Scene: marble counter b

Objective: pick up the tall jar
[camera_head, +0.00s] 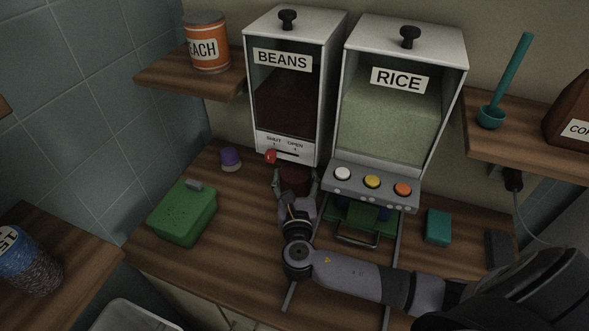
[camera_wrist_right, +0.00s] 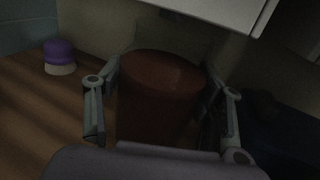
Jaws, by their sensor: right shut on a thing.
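A dark red-brown round jar (camera_head: 294,180), which I take for the tall jar, is under the beans dispenser. It also shows in the right wrist view (camera_wrist_right: 158,95), upright between the fingers. My right gripper (camera_head: 295,190) is shut on it, one finger on each side. In the right wrist view the fingers (camera_wrist_right: 160,110) flank the jar, and its lower part is hidden by the gripper. I cannot tell whether its base touches the counter. My left gripper is not in view.
The beans dispenser (camera_head: 290,143) and rice dispenser (camera_head: 349,187) overhang the counter close by. A purple-topped item (camera_head: 230,158) and green box (camera_head: 183,213) stand left. A teal box (camera_head: 438,227) lies right. The counter's front left (camera_head: 190,265) is clear.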

